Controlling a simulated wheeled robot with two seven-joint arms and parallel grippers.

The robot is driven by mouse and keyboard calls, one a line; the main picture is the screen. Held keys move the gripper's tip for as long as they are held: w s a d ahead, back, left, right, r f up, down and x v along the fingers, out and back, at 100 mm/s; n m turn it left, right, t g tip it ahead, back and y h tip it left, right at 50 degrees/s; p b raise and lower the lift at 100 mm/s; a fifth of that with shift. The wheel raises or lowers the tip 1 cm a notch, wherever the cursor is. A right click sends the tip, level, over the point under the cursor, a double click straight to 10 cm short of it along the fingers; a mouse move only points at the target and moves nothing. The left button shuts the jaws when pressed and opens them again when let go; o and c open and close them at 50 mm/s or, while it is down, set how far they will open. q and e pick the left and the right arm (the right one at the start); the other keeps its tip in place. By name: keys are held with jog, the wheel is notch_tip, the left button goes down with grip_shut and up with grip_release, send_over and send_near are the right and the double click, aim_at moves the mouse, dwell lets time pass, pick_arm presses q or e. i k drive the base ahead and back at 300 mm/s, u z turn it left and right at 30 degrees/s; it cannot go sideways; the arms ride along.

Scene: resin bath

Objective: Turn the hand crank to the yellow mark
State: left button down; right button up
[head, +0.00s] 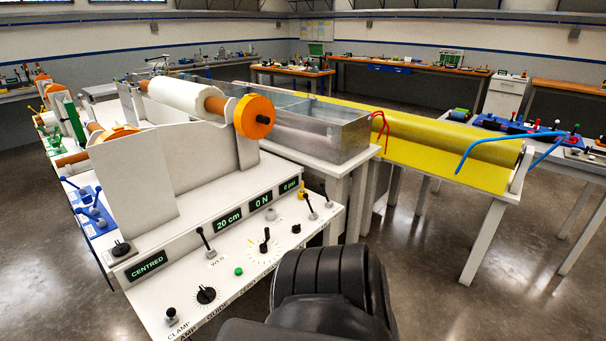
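I cannot tell for sure which part is the hand crank. An orange disc (254,116) with a dark knob at its centre sits on the near end of a white roll (180,96) on the machine at left. A small yellow piece (302,190) stands at the right end of the machine's panel; I cannot tell if it is the yellow mark. A black lever (265,241) stands on a dial with tick marks on the sloped panel. A black ribbed part of my own arm fills the bottom centre. No fingertips of either gripper show.
The white control panel (190,270) carries several levers, knobs and small displays. A yellow table (440,160) with a long roller and blue handles is at right. Open floor (440,280) lies at lower right.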

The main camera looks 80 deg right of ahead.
aim_at(263, 247)
jog(key=z, duration=0.85)
jog(key=i, duration=0.85)
jog(key=z, duration=0.7)
